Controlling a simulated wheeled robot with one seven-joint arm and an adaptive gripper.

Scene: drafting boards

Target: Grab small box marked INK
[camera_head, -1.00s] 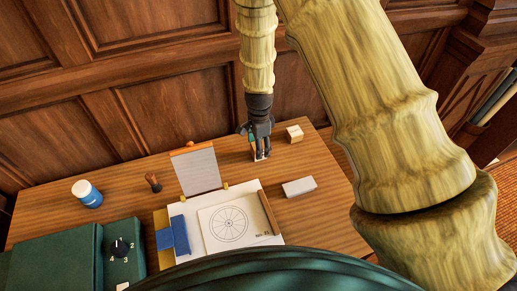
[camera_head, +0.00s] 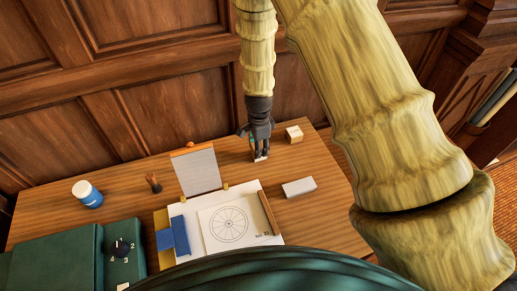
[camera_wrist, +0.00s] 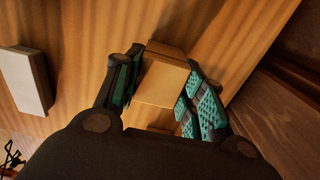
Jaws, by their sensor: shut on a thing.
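My gripper (camera_head: 260,152) is over the back right of the wooden desk, pointing down. In the wrist view its two teal-padded fingers are shut on a small tan box (camera_wrist: 163,82), with a pad against each side. In the head view the fingers hide most of this box; only a pale bit (camera_head: 261,158) shows at the fingertips. No INK marking can be read on it from here. A second small box (camera_head: 294,135), pale with a tan side, stands on the desk just right of my gripper; I cannot read any marking on it.
A white block (camera_head: 299,187) lies in front and to the right; the wrist view also shows it (camera_wrist: 25,80). A drawing board (camera_head: 187,212) with a wheel drawing and an upright grey card (camera_head: 197,171) is front left. Panelled wall stands close behind.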

